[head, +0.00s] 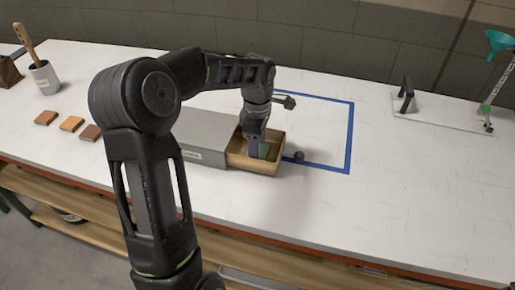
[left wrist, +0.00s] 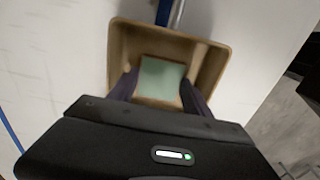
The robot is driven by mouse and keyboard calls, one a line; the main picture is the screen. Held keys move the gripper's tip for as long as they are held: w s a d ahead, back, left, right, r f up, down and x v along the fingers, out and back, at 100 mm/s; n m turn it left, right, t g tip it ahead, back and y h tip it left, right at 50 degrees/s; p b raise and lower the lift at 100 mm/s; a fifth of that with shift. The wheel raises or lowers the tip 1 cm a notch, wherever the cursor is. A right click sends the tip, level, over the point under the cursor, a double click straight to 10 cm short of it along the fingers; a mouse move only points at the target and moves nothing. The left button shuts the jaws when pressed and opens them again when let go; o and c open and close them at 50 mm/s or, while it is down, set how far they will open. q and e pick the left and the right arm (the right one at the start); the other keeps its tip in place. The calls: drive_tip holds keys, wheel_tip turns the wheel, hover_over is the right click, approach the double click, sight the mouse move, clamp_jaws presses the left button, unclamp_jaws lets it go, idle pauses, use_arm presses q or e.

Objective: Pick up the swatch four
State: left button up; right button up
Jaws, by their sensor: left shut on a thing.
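The swatch four appears to be the green square tile (left wrist: 161,79) in the open drawer. My left gripper (head: 257,155) reaches down into the drawer from above. It is shut on the green tile, with one finger at each side of it in the left wrist view (left wrist: 158,88). A sliver of the green tile (head: 264,151) shows beside the fingers in the head view. The tile is still within the drawer walls; whether it touches the drawer floor I cannot tell. My right gripper is not in view.
The wooden drawer (head: 277,143) stands pulled out of a grey box (head: 205,130). Three brown and orange tiles (head: 72,123) lie at the left. A stand with a funnel (head: 498,42) is at right.

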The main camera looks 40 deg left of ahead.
use_arm(q)
wheel_tip(320, 180, up, 10)
drive_tip(key=shift+b, duration=0.4)
drive_tip(key=shift+f, duration=0.1)
idle(0.5)
